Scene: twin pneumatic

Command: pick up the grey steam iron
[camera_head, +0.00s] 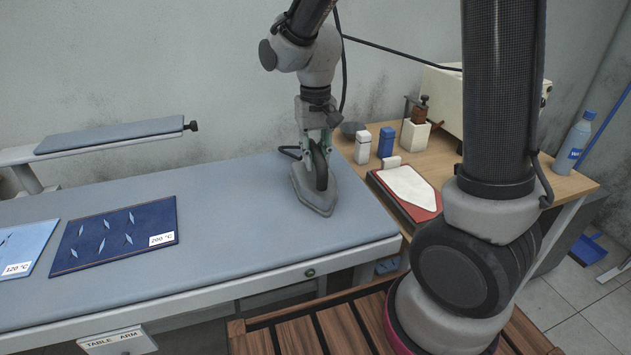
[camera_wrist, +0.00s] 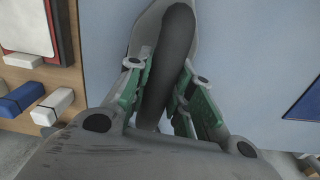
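The grey steam iron (camera_head: 312,198) stands flat on the grey padded ironing table (camera_head: 230,235), near its right end, with its pointed tip toward the front. It has a dark handle, which also shows in the wrist view (camera_wrist: 172,60). My gripper (camera_head: 319,146) is right above the iron, pointing down. In the wrist view its green-padded fingers (camera_wrist: 160,95) stand on either side of the dark handle. A gap shows between the right finger and the handle; the left finger is close to it, and I cannot tell if it touches. The handle's rear is hidden by my gripper.
A red-edged board with a white iron-shaped pad (camera_head: 408,188) lies on the wooden side table right of the iron. White and blue blocks (camera_head: 385,142) stand behind it. Dark blue cloth (camera_head: 115,232) and light blue cloth (camera_head: 22,246) lie at left. The table's middle is clear.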

